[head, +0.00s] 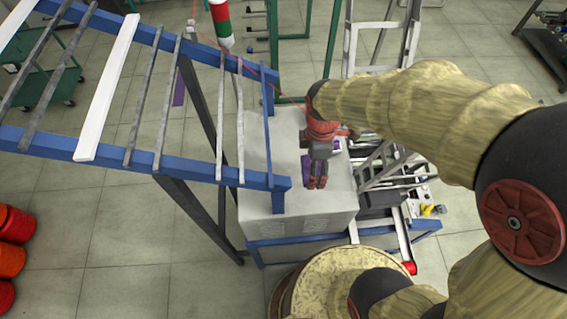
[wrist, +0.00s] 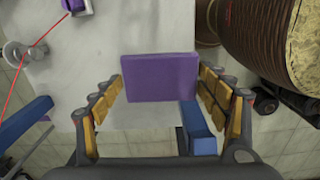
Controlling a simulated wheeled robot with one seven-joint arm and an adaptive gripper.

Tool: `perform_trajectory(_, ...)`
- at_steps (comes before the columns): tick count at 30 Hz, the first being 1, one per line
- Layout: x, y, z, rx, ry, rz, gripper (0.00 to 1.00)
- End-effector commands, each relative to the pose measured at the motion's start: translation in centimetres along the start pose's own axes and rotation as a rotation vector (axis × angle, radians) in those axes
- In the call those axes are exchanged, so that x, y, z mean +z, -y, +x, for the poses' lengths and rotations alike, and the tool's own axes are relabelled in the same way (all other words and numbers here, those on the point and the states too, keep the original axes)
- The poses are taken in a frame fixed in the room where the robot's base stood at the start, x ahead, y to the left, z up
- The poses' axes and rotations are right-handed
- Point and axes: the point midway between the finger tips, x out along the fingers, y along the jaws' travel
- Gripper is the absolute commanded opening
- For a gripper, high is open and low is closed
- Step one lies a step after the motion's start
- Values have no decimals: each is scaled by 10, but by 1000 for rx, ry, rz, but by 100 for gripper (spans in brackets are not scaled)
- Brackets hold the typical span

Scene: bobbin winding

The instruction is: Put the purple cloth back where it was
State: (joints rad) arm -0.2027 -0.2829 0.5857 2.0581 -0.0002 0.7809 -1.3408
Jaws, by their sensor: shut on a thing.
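The purple cloth (wrist: 160,77) is a flat, folded-looking rectangle between the two padded fingers of my gripper in the wrist view. In the head view my gripper (head: 317,183) points down over the white table top (head: 285,190), and a purple patch of the cloth (head: 306,172) shows beside the fingers. My gripper is shut on the cloth. I cannot tell whether the cloth touches the table top. A second small purple item sits on a grey part at the upper left of the wrist view (wrist: 74,5).
A blue rail frame with slats (head: 150,165) stands left of the table. A red thread (wrist: 35,45) runs to a grey guide. A red, white and green bobbin (head: 222,25) hangs at the top. Orange-red cylinders (head: 14,225) stand at the far left.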

Motion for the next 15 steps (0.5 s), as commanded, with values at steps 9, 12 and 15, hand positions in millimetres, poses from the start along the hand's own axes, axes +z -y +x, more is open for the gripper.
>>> perform_trajectory(9, 2, 10, 19, -2, 1, -30, 51)
perform_trajectory(12, -3, -8, 28, -3, 1, -31, 51)
perform_trajectory(15, -8, -27, 37, -4, 1, -30, 51)
